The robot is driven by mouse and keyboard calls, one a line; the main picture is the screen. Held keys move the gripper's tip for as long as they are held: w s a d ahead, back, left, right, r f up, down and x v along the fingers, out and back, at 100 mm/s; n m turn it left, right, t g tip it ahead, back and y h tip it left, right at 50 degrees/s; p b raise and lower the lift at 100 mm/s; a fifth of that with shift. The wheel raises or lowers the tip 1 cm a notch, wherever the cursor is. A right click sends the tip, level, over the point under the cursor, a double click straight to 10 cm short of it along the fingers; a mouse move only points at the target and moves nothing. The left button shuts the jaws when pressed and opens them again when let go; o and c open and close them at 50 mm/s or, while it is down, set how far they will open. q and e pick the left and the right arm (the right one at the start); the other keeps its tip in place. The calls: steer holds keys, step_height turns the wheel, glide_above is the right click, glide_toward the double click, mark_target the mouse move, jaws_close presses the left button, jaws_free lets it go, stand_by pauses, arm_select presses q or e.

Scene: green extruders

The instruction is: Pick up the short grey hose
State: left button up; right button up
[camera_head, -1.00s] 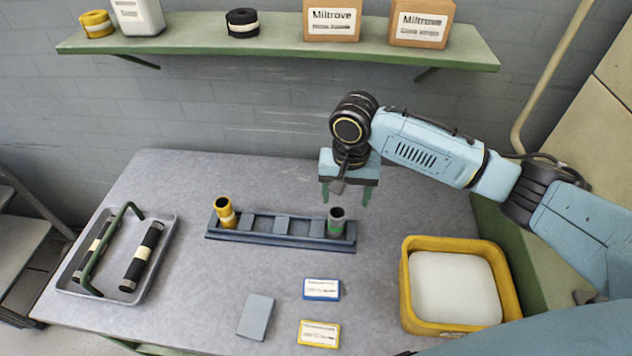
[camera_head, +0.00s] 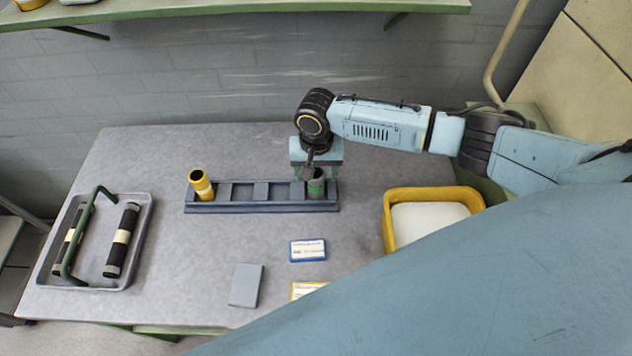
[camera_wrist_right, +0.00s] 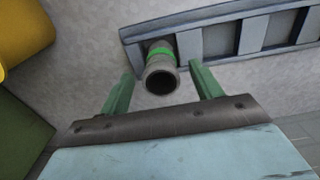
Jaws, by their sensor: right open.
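The short grey hose (camera_head: 316,186), with a green band, stands upright in the right end slot of the dark blue-grey rack (camera_head: 262,208). In the right wrist view the hose (camera_wrist_right: 161,77) shows its dark open end between the two green fingers. My right gripper (camera_head: 316,173) is open and is over the hose, with a finger to either side in the wrist view (camera_wrist_right: 160,88). It has no visible grip on the hose. My left gripper is not in view.
A yellow hose (camera_head: 201,185) leans in the rack's left end. A metal tray (camera_head: 140,232) at left holds black tubes and a green handle-shaped bar. A yellow bin (camera_head: 388,222) stands at right. Cards and a grey block (camera_head: 246,285) lie in front.

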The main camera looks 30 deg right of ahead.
step_height(320, 180, down, 2)
steer(key=shift+w+f, duration=0.1)
steer(key=shift+f, duration=0.15)
steer(key=c, duration=1.2)
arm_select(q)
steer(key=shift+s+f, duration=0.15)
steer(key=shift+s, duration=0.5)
